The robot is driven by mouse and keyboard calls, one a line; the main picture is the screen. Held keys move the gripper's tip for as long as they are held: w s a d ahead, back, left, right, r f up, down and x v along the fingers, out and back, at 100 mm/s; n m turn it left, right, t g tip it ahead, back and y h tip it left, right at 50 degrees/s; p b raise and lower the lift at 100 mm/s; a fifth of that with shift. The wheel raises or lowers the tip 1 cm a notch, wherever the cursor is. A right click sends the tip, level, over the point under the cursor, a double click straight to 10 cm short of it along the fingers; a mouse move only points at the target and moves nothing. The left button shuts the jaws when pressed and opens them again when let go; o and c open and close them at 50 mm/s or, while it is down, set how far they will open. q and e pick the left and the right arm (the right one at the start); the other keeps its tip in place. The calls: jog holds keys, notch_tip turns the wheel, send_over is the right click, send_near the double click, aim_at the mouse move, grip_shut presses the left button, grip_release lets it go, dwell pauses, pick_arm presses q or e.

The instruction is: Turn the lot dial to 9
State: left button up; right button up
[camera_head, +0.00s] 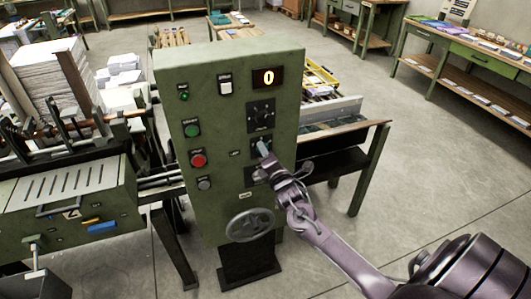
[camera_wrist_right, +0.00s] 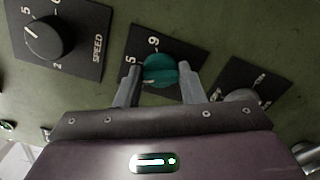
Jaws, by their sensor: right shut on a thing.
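The lot dial is a teal knob (camera_wrist_right: 160,67) on a black plate marked 5 and 9 in the right wrist view. In the head view its plate (camera_head: 257,142) is on the green control panel (camera_head: 215,110), mostly behind my gripper. My right gripper (camera_wrist_right: 159,76) is shut on the dial, one finger on each side; it also shows in the head view (camera_head: 265,154). A small pale mark shows low on the knob's left side, away from the 9; the exact setting is hard to read. My left gripper is not in view.
The black speed dial (camera_wrist_right: 48,38) and another dial (camera_wrist_right: 243,97) flank the knob. The panel has a display (camera_head: 268,77) reading 0, coloured buttons and a handwheel (camera_head: 250,224). Paper stacks (camera_head: 45,78) stand left; open floor lies right.

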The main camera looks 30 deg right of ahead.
jog(key=m, duration=1.6)
jog(key=shift+f+m, duration=0.2)
jog(key=shift+m, duration=0.2)
dwell(0.3)
jog(key=o, duration=1)
